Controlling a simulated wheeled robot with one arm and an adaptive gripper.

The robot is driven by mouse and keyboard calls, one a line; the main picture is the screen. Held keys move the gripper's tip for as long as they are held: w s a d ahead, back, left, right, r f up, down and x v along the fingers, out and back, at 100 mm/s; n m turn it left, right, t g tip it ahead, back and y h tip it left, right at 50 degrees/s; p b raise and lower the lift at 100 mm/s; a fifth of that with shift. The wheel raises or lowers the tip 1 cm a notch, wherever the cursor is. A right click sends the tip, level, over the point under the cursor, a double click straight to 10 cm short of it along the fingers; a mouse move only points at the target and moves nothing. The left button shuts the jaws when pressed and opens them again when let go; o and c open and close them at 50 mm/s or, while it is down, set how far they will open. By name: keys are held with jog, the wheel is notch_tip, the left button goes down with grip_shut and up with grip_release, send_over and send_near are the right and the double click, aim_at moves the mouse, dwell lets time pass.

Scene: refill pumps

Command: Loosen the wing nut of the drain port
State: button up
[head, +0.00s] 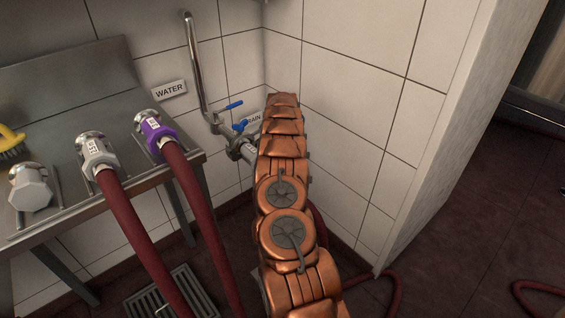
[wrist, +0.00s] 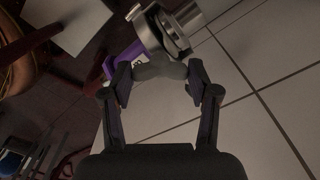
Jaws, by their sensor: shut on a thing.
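The drain port (head: 240,150) is a metal pipe fitting on the tiled wall, beside a partly hidden DRAIN sign (head: 255,118). My arm covers its right side in the head view. In the wrist view its round metal clamp (wrist: 168,30) is at the top middle. The grey wing nut (wrist: 160,72) lies below the clamp, between the fingertips. My gripper (wrist: 159,78) is shut on the wing nut, a finger at each side. The gripper is hidden behind my arm in the head view.
A steel table (head: 70,212) at left bears a purple-collared hose end (head: 156,133), a grey-collared hose end (head: 97,153) and a grey cap-like fitting (head: 30,188). Blue valve handles (head: 235,105) sit above the drain port. A wall corner stands close to the right.

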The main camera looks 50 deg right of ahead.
jog(key=n+p, duration=0.1)
jog(key=n, duration=0.1)
jog(key=shift+n, duration=0.4)
jog(key=n+p, duration=0.1)
jog(key=n, duration=0.2)
jog(key=shift+n, duration=0.3)
jog(key=n, duration=0.6)
jog(key=shift+p, duration=0.35)
jog(key=n, duration=0.6)
jog(key=shift+n, duration=0.4)
jog(key=n, duration=0.5)
jog(key=shift+n, duration=0.4)
jog(key=o, duration=1.2)
jog(key=shift+c, duration=0.2)
